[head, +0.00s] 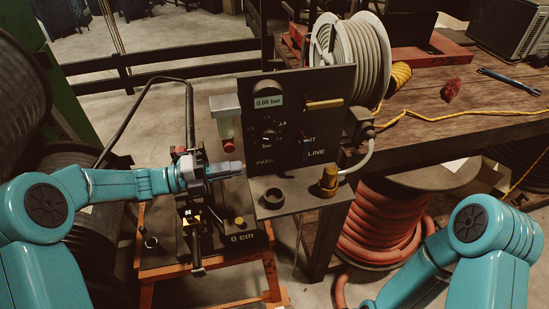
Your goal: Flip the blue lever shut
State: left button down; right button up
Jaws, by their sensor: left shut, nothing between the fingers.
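The black panel (335,95) stands upright at the middle, with a lit display reading 0.00 bar. My left gripper (238,168) reaches in from the left and points right, just left of the panel's lower edge. It is shut and empty, and its tip looks apart from the blue part. My right arm enters at the lower right, and its gripper is out of view.
A black knob (269,135) and a brass bar (324,104) sit on the panel. A brass fitting (328,182) and a black ring (275,198) stand on the shelf below. The crimper bench (160,262) is below my left arm. A hose reel (357,55) stands behind.

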aim_at(301, 158)
pick_arm(q)
jog(key=p+x, duration=0.1)
jog(key=x, duration=0.5)
jog(key=p+x, duration=0.2)
jog(key=x, duration=0.5)
jog(key=shift+s+r, duration=0.1)
jog(key=shift+s, duration=0.1)
jog(key=shift+w+d, duration=0.2)
jog(key=shift+d, duration=0.15)
jog(key=shift+s, duration=0.1)
